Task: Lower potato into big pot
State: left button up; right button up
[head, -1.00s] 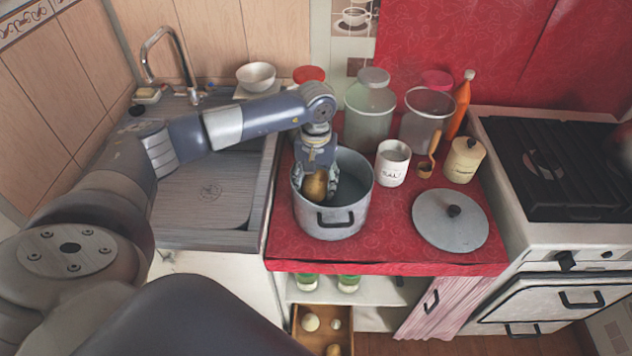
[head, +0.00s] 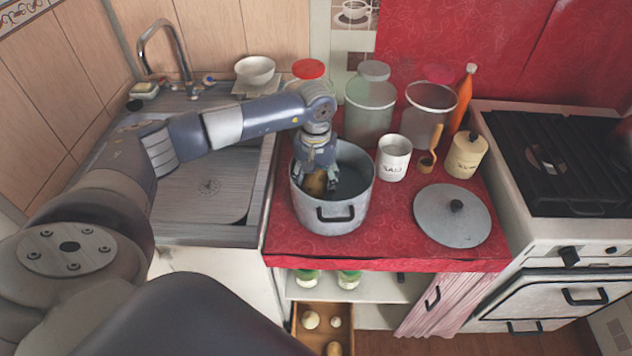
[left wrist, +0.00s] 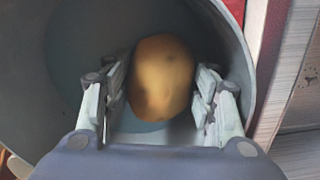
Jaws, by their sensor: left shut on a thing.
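The big pot (head: 335,218) is grey metal and stands uncovered on the red counter. My left gripper (head: 318,186) reaches down inside its mouth, at the left part of the opening. It is shut on a brown potato (head: 315,183), which is below the rim level and partly hidden by the fingers and the pot wall. In the left wrist view the potato (left wrist: 161,78) sits between the two fingers, with the pot's inner wall (left wrist: 75,50) around it. I cannot tell whether the potato touches the pot's bottom. My right gripper is not in view.
The pot's lid (head: 452,218) lies flat on the counter to the right. A salt canister (head: 393,160), glass jars (head: 369,112) and an orange bottle (head: 462,100) stand behind. The sink (head: 205,190) is left, the stove (head: 550,160) right. An open drawer (head: 300,318) below holds round vegetables.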

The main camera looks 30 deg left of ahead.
aim_at(315, 178)
pick_arm(q)
jog(key=o, duration=1.2)
jog(key=shift+a, duration=0.1)
notch_tip(315, 178, up, 12)
jog(key=shift+r, duration=0.1)
